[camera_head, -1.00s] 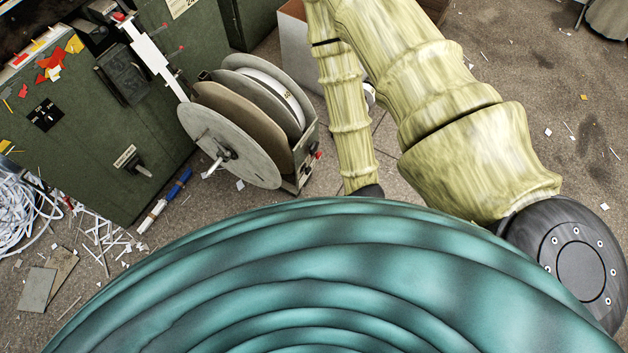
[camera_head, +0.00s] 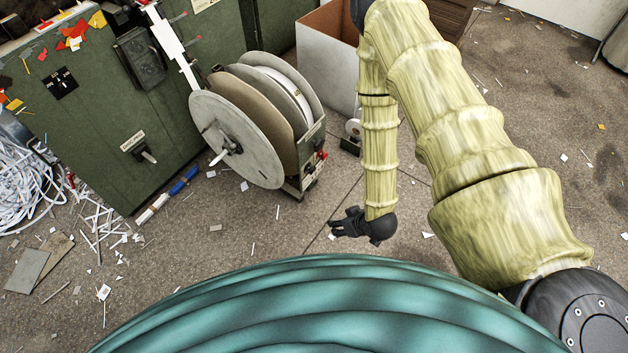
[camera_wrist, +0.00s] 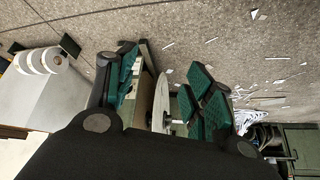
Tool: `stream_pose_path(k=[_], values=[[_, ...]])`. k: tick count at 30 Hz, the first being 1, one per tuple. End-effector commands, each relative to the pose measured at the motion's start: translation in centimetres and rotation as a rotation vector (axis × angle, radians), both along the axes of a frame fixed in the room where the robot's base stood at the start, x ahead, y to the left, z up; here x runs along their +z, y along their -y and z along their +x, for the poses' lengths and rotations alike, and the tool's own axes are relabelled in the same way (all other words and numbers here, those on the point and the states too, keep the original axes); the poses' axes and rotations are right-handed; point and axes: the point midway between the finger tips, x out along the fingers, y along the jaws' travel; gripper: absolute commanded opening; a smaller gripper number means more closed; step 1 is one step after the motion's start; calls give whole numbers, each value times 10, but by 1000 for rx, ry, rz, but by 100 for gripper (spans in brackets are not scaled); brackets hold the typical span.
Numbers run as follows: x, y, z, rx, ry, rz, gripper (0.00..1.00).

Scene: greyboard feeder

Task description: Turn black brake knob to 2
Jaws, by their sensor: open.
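A black knob (camera_head: 145,154) with a white label above it sits on the front of the green cabinet (camera_head: 110,185) at the left. Whether this is the brake knob, and any number on it, is too small to read. The reel stand (camera_head: 308,178) carries small red and dark knobs (camera_head: 321,157) on its right side. My gripper (camera_head: 340,226) hangs above the floor, right of and nearer than the reel stand, pointing left. In the wrist view my gripper (camera_wrist: 163,92) is open, its green-padded fingers apart with nothing between them. It is apart from both knobs.
Large reel discs (camera_head: 235,140) stand between the cabinet and my gripper. An open white box (camera_head: 325,60) is behind. White paper strips (camera_head: 25,185) and a blue-and-white rod (camera_head: 168,195) lie by the cabinet. The floor around my gripper is mostly clear, with scraps.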

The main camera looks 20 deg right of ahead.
Motion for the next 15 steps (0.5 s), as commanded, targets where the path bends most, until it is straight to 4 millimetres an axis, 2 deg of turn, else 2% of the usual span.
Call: stream_pose_path(k=[1, 3, 9, 15], values=[[-25, 3, 18, 23, 57, 8, 52], [-40, 5, 42, 62, 137, 18, 52], [-75, 12, 105, 168, 373, 44, 52], [-102, 24, 155, 273, 602, 64, 52]])
